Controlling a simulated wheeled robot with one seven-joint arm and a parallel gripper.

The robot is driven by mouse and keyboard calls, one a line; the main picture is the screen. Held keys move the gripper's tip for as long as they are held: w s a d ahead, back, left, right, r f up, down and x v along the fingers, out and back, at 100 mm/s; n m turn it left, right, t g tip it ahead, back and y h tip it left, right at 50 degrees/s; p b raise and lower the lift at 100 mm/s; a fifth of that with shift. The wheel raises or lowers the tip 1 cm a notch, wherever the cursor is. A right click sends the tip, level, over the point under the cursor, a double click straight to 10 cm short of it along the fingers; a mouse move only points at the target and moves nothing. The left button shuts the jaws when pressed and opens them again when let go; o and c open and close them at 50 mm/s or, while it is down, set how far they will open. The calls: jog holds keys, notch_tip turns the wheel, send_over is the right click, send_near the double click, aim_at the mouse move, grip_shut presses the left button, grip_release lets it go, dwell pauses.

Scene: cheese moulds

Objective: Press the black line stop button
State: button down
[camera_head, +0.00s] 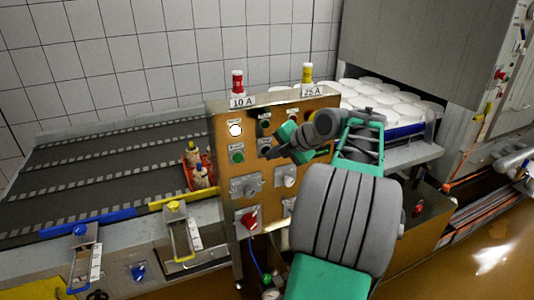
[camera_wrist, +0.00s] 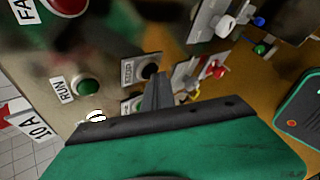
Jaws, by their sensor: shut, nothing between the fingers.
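The black button (camera_wrist: 150,71) sits on the panel in the wrist view, beside a small label that I cannot read for sure. In the head view the dark button (camera_head: 264,150) is just left of my gripper's tip. My gripper (camera_wrist: 158,76) is shut and empty, with its fingertips over the panel close to the black button's lower right edge in the wrist view. I cannot tell whether they touch it. My gripper (camera_head: 274,153) points left across the panel in the head view, and my wrist hides the panel's right part.
A green button (camera_wrist: 87,88) labelled RUN, a partly hidden green button (camera_wrist: 136,104) and a lit white lamp (camera_wrist: 97,117) are close by. A red button (camera_wrist: 68,5) is at the top left. Grey knobs (camera_head: 246,187) project below. A conveyor (camera_head: 110,165) lies left.

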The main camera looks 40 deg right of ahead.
jog(key=shift+f, duration=0.1)
jog(key=shift+s+a+b, duration=0.25)
jog(key=shift+s+b, duration=0.45)
jog(key=shift+s, duration=0.15)
jog(key=s+b, duration=0.1)
jog(key=s, duration=0.1)
jog(key=s+a+b, duration=0.1)
jog(key=s, duration=0.1)
jog(key=shift+s+a+b, duration=0.2)
jog(key=shift+s+b, duration=0.1)
jog(key=shift+s, duration=0.1)
